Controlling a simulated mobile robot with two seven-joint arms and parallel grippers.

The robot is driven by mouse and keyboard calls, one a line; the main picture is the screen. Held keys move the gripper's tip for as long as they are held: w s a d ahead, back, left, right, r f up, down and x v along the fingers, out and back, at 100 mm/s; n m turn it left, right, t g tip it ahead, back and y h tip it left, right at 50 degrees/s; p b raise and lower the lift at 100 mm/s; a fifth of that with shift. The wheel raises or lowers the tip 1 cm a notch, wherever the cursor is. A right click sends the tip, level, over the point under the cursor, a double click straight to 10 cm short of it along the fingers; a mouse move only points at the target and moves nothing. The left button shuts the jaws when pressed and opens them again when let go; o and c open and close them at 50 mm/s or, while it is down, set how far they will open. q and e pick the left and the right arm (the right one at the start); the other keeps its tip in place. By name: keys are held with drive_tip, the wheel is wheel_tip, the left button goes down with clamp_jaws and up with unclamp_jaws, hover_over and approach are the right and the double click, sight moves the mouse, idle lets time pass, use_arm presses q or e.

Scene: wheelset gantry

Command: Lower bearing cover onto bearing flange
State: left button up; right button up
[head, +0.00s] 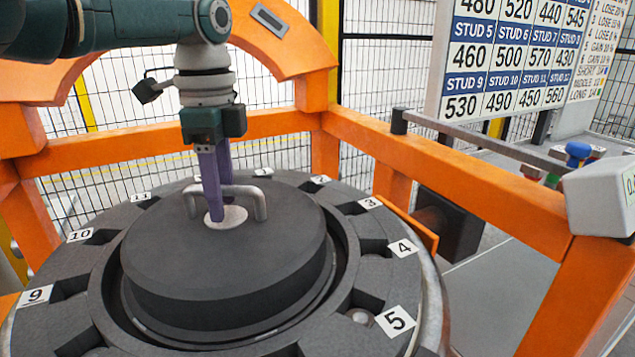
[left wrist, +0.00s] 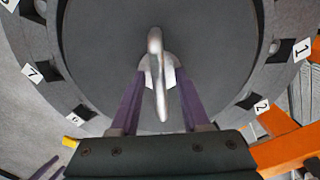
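The bearing cover (head: 200,255) is a thick dark grey disc with a pale arched handle (head: 260,203) on top. It appears level, inside the dark grey bearing flange (head: 385,268), a ring with numbered labels; I cannot tell whether its underside touches the flange. My left gripper (head: 214,212) points straight down at the handle. In the left wrist view its purple fingers (left wrist: 162,80) stand either side of the handle bar (left wrist: 157,50), with visible gaps, so it looks open around it. The fingertips are near the pale disc under the handle.
An orange gantry frame (head: 395,160) surrounds the flange, with an arch behind my left arm. A number board (head: 515,60) stands at the back right. A grey box (head: 600,197) and a blue knob (head: 578,150) are at right. Wire fencing lies behind.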

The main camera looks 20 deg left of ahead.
use_arm(q)
drive_tip(key=shift+o, duration=0.2)
wheel_tip(320, 180, up, 10)
drive_tip(key=shift+f, duration=0.1)
idle(0.4)
idle(0.5)
